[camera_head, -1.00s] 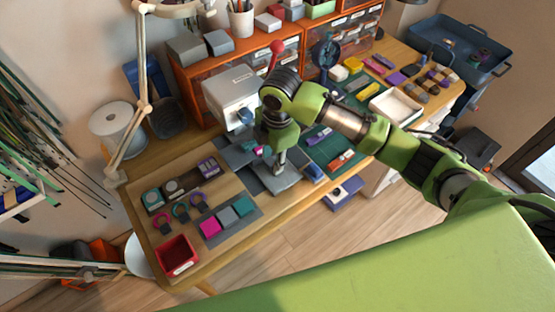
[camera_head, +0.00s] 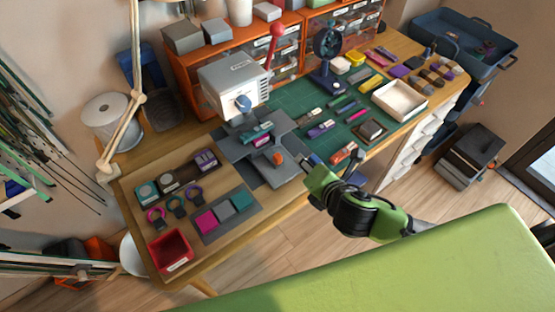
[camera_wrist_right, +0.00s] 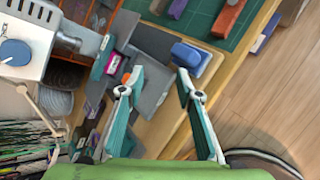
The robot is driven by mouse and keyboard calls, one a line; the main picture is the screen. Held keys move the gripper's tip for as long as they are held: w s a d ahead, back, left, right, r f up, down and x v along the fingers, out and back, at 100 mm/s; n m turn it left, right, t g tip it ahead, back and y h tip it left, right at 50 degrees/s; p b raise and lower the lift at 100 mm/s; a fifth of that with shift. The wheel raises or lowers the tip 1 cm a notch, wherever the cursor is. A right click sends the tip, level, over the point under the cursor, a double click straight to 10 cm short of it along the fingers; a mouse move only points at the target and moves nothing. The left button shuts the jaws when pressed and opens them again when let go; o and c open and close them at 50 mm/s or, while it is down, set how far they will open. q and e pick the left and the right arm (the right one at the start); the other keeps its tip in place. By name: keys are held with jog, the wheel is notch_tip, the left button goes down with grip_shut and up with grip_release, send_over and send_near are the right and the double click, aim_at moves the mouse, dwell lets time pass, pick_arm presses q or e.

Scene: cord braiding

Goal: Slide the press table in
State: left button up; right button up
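The press (camera_head: 235,86) is a pale grey box with a blue knob and a red-tipped lever. Its grey press table (camera_head: 287,172) sticks out toward the front edge of the bench and carries a teal and pink piece (camera_head: 260,137). An orange knob (camera_head: 278,159) sits on the table; in the right wrist view it (camera_wrist_right: 126,77) is beside the left finger. My right gripper (camera_head: 308,162) is at the right of the press table. In the right wrist view its fingers (camera_wrist_right: 159,72) are apart with nothing held between them. My left gripper is not in view.
A blue block (camera_wrist_right: 190,55) lies close to the right fingertip. A green cutting mat (camera_head: 290,97) with several small tools and a white tray (camera_head: 400,100) are to the right. A red bin (camera_head: 170,250) and colored swatches (camera_head: 222,213) are on the left.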

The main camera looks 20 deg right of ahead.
aim_at(280, 159)
jog(key=n, duration=0.2)
jog(key=s+r+n+t+y, duration=0.1)
jog(key=n, duration=0.2)
jog(key=shift+s+a+r+n+t+y+b, duration=0.15)
jog(key=shift+s+r+n+t+y+b, duration=0.15)
jog(key=shift+n+t+y+b, duration=0.1)
jog(key=w+a+f+n+y, duration=0.1)
jog(key=w+a+n, duration=0.1)
jog(key=w+n, duration=0.1)
jog(key=w+a+f+n+y, duration=0.1)
jog(key=w+a+f+n, duration=0.1)
jog(key=w, duration=0.1)
jog(key=w+a+f+n+y, duration=0.1)
jog(key=w+a+n, duration=0.1)
jog(key=n, duration=0.1)
jog(key=shift+w+a+f+n+p, duration=0.1)
jog(key=shift+w+f+n+p, duration=0.1)
jog(key=shift+w+n+p, duration=0.15)
jog(key=shift+c, duration=0.4)
grip_shut()
jog(key=shift+w, duration=0.1)
